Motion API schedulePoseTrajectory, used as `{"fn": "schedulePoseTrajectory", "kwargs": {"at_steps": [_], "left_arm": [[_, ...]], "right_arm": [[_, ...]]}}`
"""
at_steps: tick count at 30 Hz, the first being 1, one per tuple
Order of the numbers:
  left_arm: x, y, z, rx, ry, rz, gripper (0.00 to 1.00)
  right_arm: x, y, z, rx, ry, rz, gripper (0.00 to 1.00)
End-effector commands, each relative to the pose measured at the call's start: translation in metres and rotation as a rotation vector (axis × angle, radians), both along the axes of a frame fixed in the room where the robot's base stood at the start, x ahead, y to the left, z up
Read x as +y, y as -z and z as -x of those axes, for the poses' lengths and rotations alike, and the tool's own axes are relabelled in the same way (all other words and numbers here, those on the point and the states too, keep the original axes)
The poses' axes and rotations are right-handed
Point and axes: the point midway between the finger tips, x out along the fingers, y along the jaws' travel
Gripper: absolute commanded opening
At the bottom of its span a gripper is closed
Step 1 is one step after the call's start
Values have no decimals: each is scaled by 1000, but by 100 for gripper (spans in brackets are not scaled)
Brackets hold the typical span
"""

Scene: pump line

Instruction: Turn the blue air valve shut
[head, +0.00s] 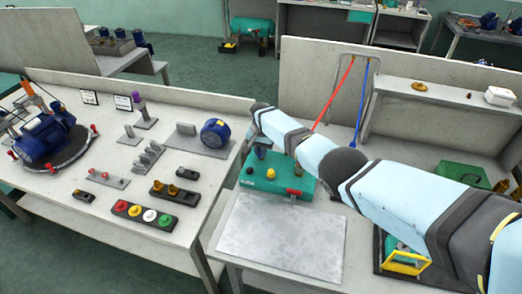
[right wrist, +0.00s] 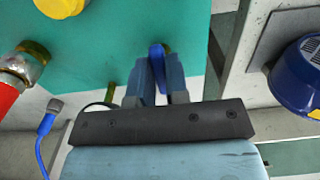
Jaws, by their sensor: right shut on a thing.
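The blue air valve's handle (right wrist: 157,58) shows in the right wrist view as a narrow blue piece at the edge of the green unit (right wrist: 95,60). My right gripper (right wrist: 157,72) is shut on it, one finger on each side. The handle's lower part is hidden between the fingers, and its exact angle is hard to tell. In the head view the green unit (head: 262,184) sits on the right bench with a yellow knob (head: 271,174) on top. My right arm reaches over its back edge and the grip is too small to judge there. My left gripper is not in view.
A red hose (head: 335,93) and a blue hose (head: 364,95) hang from a frame behind the unit. A grey plate (head: 280,238) lies in front. The left bench (head: 60,195) holds a blue motor (head: 215,133) and a row of coloured buttons (head: 142,216).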

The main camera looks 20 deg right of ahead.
Motion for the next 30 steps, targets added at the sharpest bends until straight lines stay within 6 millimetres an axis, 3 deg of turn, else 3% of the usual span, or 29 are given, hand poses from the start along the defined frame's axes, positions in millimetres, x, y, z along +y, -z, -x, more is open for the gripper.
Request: {"fn": "schedulePoseTrajectory", "kwargs": {"at_steps": [7,8,11,22,30], "left_arm": [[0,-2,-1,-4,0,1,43],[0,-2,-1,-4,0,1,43],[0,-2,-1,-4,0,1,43],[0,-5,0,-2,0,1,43],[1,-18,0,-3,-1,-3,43]], "right_arm": [[-1,-3,-2,-6,2,0,0],[-1,-3,-2,-6,2,0,19],[-1,-2,-2,-5,1,0,40],[0,-9,-1,-4,-1,-1,40],[-1,-61,-1,-6,0,0,40]]}}
